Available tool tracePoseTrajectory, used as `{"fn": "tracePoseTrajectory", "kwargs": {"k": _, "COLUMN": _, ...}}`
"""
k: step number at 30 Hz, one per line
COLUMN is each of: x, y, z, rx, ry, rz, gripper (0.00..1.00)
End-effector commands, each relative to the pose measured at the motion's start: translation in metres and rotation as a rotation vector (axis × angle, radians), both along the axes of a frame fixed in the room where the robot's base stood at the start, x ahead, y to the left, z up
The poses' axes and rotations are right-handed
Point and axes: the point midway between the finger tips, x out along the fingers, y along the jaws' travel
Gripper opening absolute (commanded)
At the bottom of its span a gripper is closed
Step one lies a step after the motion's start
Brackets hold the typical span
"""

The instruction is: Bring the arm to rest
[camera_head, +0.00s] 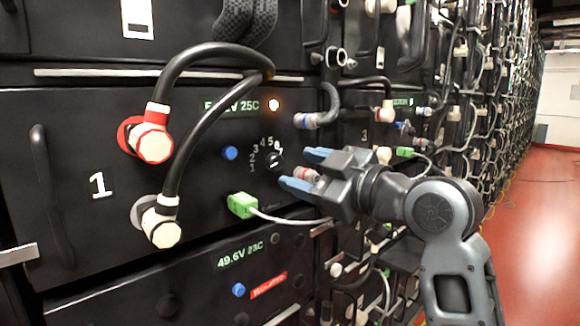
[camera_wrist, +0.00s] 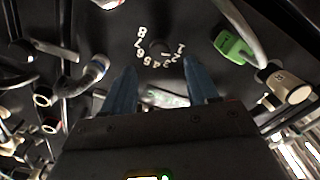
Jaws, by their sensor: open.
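My gripper (camera_head: 306,171) is open, its two blue fingers pointing left at the front of the battery module marked 1 (camera_head: 100,186). It is just right of and below the numbered dial (camera_head: 274,160). A pale connector with a red band (camera_head: 307,175) shows between or behind the fingers; I cannot tell its exact depth. In the wrist view the gripper's fingers (camera_wrist: 162,88) stand apart with nothing held, and the dial (camera_wrist: 160,46) lies beyond the gap. My grey arm comes up from the lower right.
A green plug (camera_head: 242,205) with a white cable sits below the dial. Thick black cables join the red-banded connector (camera_head: 154,145) and the white connector (camera_head: 161,226) at left. Racks line the aisle, whose red floor (camera_head: 540,220) is clear at right.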

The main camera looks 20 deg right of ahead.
Motion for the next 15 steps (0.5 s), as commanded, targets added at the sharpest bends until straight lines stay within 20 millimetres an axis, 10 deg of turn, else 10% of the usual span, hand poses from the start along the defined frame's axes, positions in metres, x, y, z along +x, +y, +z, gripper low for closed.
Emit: {"fn": "tracePoseTrajectory", "kwargs": {"k": 15, "x": -0.022, "y": -0.007, "z": 0.0, "rx": 0.0, "ry": 0.0, "rz": 0.0, "gripper": 0.59}}
